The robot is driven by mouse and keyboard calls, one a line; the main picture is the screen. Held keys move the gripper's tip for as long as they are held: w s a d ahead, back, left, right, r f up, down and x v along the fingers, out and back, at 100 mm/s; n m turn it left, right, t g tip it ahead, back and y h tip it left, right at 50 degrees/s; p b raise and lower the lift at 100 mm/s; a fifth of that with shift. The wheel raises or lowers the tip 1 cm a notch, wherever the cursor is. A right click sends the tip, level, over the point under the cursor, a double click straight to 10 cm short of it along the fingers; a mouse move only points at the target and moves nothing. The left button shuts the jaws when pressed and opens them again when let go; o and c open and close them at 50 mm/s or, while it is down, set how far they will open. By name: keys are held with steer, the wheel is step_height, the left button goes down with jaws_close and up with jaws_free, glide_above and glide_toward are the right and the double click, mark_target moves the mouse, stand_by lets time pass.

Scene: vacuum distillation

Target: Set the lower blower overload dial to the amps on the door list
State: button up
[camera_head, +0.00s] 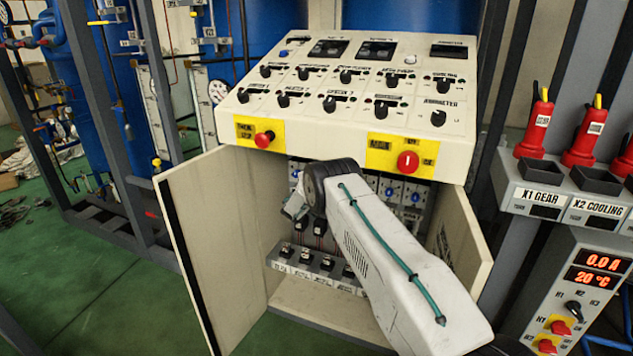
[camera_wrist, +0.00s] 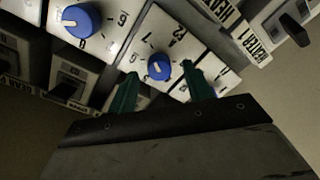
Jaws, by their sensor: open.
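In the wrist view a small blue dial (camera_wrist: 159,68) sits on a pale module face with printed numbers around it, not all legible. My gripper (camera_wrist: 160,72) is open, its two green fingers on either side of this dial. I cannot tell whether they touch it. A larger blue dial (camera_wrist: 82,20) sits on the module to the upper left. In the head view my arm reaches into the open cabinet (camera_head: 335,293) and hides my gripper and part of the modules. Inside the right door (camera_head: 465,243) there is a printed sheet, partly hidden and unreadable.
The left cabinet door (camera_head: 215,240) stands wide open. The sloped control panel (camera_head: 350,95) overhangs the cabinet, with red buttons on yellow plates. A row of black-switched units (camera_head: 315,265) lies low inside. To the right stands a grey box with red displays (camera_head: 598,268).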

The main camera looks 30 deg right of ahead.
steer(key=shift+x, duration=1.15)
steer(key=c, duration=1)
steer(key=n+g, duration=0.1)
steer(key=n, duration=2.1)
steer(key=shift+n, duration=0.4)
